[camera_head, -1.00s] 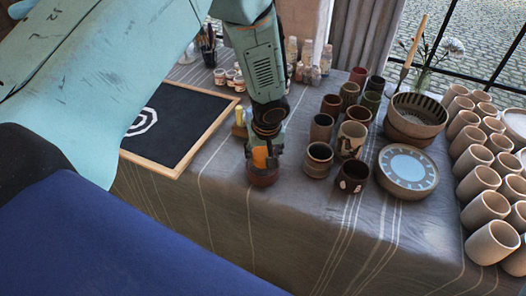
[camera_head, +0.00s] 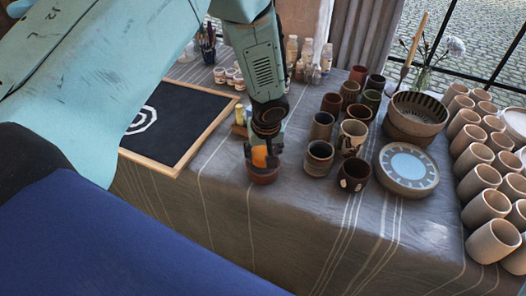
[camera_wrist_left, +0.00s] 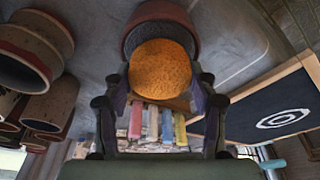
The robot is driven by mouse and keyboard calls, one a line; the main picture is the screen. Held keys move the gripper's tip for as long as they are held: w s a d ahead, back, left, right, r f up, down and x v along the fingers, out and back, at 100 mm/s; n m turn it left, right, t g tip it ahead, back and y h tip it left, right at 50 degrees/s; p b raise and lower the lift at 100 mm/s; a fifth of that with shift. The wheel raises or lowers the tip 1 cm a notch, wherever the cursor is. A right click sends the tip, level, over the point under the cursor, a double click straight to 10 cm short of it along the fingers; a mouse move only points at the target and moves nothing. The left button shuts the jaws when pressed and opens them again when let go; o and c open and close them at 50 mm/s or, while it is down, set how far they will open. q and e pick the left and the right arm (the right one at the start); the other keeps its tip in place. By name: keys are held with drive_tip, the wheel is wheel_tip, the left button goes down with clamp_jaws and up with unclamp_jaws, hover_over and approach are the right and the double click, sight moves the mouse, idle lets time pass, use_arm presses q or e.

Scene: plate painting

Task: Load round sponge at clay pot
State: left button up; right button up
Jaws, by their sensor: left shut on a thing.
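The round orange sponge (camera_wrist_left: 160,70) is held between the fingers of my left gripper (camera_wrist_left: 158,88) in the left wrist view. In the head view the left gripper (camera_head: 264,148) points down with the sponge (camera_head: 259,157) between its fingers. The reddish-brown clay pot (camera_head: 264,175) stands on the table right below it, near the front edge. In the wrist view the pot (camera_wrist_left: 162,14) is just beyond the sponge, which overlaps its opening. I cannot tell whether the sponge touches the pot's inside. My right gripper is not in view.
A framed black board (camera_head: 180,126) lies left of the pot. Colored sticks (camera_wrist_left: 152,122) show behind the sponge in the wrist view. Several cups (camera_head: 318,158) stand to the right, with a bowl (camera_head: 414,118) and a blue-topped round piece (camera_head: 407,168) beyond. The front tablecloth strip is clear.

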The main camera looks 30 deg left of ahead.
sight(263, 152)
use_arm(q)
drive_tip(key=shift+f, duration=0.25)
drive_tip(key=shift+s+f+b, duration=0.1)
drive_tip(key=shift+f+b, duration=0.1)
drive_tip(key=shift+b, duration=0.55)
idle(1.9)
drive_tip(key=shift+r, duration=0.1)
drive_tip(key=shift+r+p, duration=0.75)
drive_tip(key=shift+r, duration=0.15)
drive_tip(key=shift+r+p, duration=1.7)
drive_tip(key=shift+r, duration=0.9)
drive_tip(key=shift+f, duration=0.1)
drive_tip(key=shift+d, duration=0.1)
